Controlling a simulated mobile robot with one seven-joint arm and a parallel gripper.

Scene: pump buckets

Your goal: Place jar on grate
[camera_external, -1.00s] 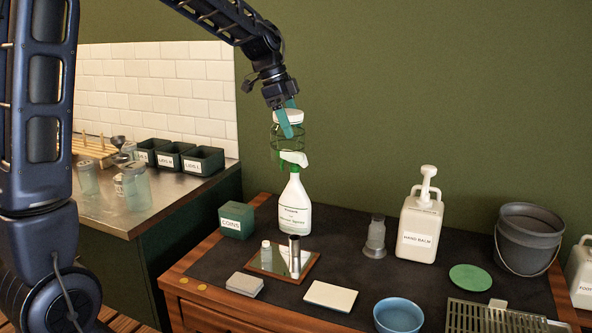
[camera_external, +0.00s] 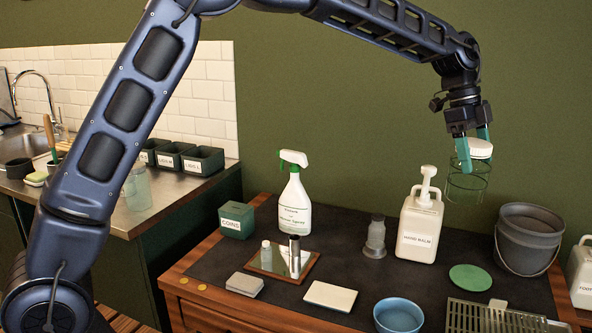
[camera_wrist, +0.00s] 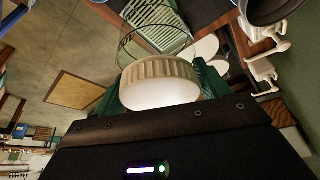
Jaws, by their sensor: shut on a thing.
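My gripper (camera_external: 472,150) is shut on the white lid of a clear glass jar (camera_external: 466,184) and holds it in the air, behind and above the right part of the table. In the wrist view the ribbed white lid (camera_wrist: 160,83) sits between the green fingers, and the see-through body extends beyond it. The grate (camera_external: 485,318) is a pale slatted panel at the table's front right, partly cut off by the frame edge. It also shows in the wrist view (camera_wrist: 153,22), beyond the jar. The jar is well above the table and apart from the grate.
A white hand balm pump bottle (camera_external: 420,225) stands below and left of the jar. A dark bucket (camera_external: 527,240) stands to the right. A green disc (camera_external: 470,278) lies behind the grate, and a blue bowl (camera_external: 398,316) is left of it. A spray bottle (camera_external: 294,208) stands farther left.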

